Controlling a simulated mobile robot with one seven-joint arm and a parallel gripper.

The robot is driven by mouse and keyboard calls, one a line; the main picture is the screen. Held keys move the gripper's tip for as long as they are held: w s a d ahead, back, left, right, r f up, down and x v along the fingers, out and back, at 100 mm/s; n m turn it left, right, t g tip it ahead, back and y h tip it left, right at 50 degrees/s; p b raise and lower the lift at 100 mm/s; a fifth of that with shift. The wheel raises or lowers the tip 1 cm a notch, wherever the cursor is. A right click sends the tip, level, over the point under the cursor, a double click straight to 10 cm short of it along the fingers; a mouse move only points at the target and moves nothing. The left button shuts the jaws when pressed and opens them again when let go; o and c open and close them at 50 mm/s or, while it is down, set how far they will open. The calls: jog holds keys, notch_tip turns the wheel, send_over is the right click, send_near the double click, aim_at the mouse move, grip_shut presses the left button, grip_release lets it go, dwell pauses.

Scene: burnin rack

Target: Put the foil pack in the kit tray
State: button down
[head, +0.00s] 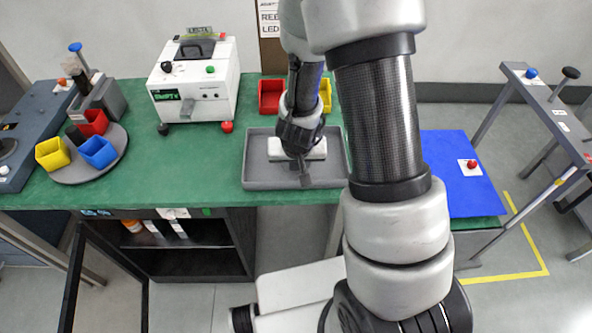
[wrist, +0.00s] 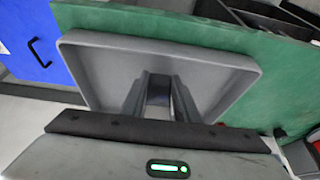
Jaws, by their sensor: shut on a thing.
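The grey kit tray (head: 257,170) lies on the green bench, and it fills the middle of the wrist view (wrist: 95,72). Its visible floor is bare. My gripper (head: 304,174) points down over the tray's middle. In the wrist view my gripper (wrist: 158,92) has its two grey fingers shut on a small dark grey piece, which I take for the foil pack (wrist: 158,90). The pack is mostly hidden between the fingers and cannot be made out clearly in the head view. I cannot tell whether it touches the tray floor.
A white instrument box (head: 195,85) stands left of the tray. A red bin (head: 271,96) and a yellow bin (head: 326,96) stand behind it. A round turntable (head: 75,174) with coloured bins is at far left. A blue panel (head: 455,190) with a red button lies right.

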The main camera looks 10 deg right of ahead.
jog(key=shift+w+f, duration=0.1)
jog(key=shift+f, duration=0.45)
jog(key=shift+f, duration=0.1)
jog(key=shift+f+b, duration=0.2)
jog(key=shift+b, duration=0.1)
jog(key=c, duration=1.4)
grip_release()
jog(key=shift+r, duration=0.1)
jog(key=shift+o, duration=0.2)
